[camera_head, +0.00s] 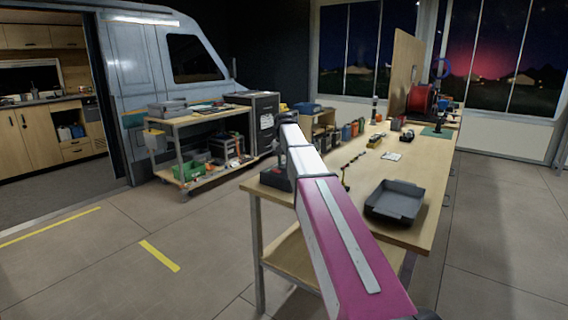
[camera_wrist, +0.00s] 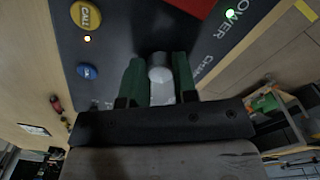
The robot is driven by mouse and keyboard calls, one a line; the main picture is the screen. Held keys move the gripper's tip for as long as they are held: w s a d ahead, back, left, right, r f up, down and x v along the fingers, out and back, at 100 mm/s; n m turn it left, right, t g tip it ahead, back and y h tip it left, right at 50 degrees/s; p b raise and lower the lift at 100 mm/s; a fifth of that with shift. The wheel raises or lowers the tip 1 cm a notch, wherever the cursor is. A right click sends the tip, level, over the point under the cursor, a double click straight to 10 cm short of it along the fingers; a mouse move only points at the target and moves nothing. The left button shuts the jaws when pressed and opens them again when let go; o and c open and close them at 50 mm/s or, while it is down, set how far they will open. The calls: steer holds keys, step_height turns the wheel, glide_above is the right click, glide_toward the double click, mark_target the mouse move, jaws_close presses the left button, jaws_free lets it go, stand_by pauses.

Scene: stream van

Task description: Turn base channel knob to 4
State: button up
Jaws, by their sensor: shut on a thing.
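The base is a dark panel (camera_wrist: 110,50) filling the upper part of the wrist view. It carries a yellow CALL button (camera_wrist: 86,15), a blue button (camera_wrist: 87,71) and a POWER label with a green light. My gripper (camera_wrist: 160,70) has its green fingers shut on the pale grey channel knob (camera_wrist: 160,76), one finger on each side. Part of a channel label shows right of the knob. The fingers hide the knob's sides, and its setting cannot be read. In the head view, the base (camera_head: 274,179) is a dark box at the table's near left corner, partly behind my arm.
The long wooden table (camera_head: 335,205) holds a dark empty tray (camera_head: 396,201) at its near end and several small tools farther back. A loaded cart (camera_head: 205,120) stands left by the van. The floor between cart and table is clear.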

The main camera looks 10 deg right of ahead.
mark_target(284, 163)
steer(key=o, duration=0.9)
steer(key=shift+o, duration=0.2)
step_height(284, 163, up, 11)
steer(key=shift+f, duration=0.1)
